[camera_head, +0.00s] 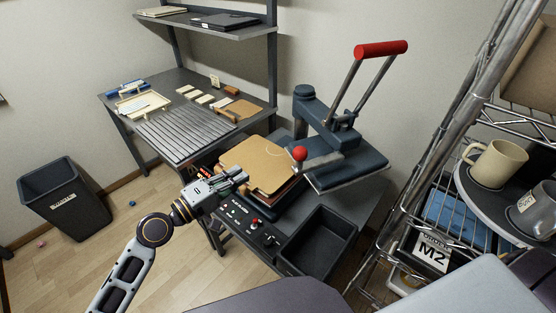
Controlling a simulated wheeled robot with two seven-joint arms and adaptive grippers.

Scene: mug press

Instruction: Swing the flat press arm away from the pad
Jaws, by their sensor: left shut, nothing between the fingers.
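The flat press stands on the dark bench at the centre. Its tan pad (262,160) is largely uncovered. The dark blue press arm (345,172) with its flat plate is turned to the right of the pad, its near left corner close to the pad's right edge. A red knob (300,153) stands at the plate's left side, and a red-gripped lever (381,49) rises above it. My left gripper (243,177) is shut and empty at the pad's left front edge, left of the knob and apart from it. My right gripper is out of view.
A black tray (320,243) sits in front of the press, beside a control panel (248,222). A metal rack with a cream mug (496,163) and a grey mug (535,210) stands right. A side table (185,133) is behind left; a bin (64,200) is on the floor.

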